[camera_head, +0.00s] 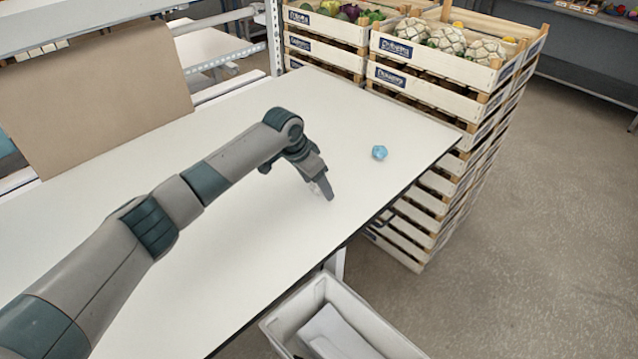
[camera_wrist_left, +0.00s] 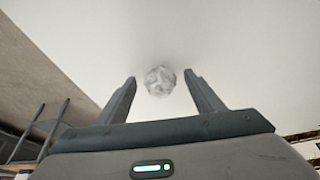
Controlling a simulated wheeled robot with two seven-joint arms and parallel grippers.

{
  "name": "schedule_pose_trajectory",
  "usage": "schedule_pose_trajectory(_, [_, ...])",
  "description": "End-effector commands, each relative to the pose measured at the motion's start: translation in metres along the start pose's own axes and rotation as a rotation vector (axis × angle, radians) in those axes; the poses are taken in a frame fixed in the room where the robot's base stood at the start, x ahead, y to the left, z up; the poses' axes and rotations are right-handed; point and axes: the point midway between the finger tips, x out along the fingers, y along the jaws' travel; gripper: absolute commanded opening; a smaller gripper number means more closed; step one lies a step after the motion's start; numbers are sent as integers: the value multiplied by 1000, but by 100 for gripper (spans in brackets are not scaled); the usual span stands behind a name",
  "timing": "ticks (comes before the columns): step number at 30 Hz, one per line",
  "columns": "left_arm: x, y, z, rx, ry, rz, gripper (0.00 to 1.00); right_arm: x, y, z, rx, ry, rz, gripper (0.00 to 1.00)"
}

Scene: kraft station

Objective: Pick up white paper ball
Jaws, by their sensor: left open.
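A crumpled white-grey paper ball (camera_wrist_left: 160,81) shows in the left wrist view, centred in the gap between the fingertips, with no visible contact with either finger. In the head view a small ball (camera_head: 379,152) lies on the white table, looking light blue there; I cannot tell for sure that it is the same ball. My left gripper (camera_head: 325,188) points down over the table, to the left of and nearer than that ball. It is open and empty. My right gripper is not in view.
The white table (camera_head: 250,240) is clear around the ball. Stacked wooden crates (camera_head: 440,75) with vegetables stand beyond its far right edge. A grey bin (camera_head: 285,325) stands below the near edge. A brown board (camera_head: 95,105) rises at the left back.

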Motion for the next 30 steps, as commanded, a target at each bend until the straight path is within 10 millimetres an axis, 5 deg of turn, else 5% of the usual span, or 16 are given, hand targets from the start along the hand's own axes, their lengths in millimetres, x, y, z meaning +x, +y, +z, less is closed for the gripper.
schedule_pose_trajectory(15, [2, 0, 0, 0, 1, -1, 62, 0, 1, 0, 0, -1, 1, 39])
schedule_pose_trajectory(21, [2, 0, 0, 0, 1, -1, 18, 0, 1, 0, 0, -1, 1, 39])
schedule_pose_trajectory(30, [2, 0, 0, 0, 1, -1, 18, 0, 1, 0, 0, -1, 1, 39])
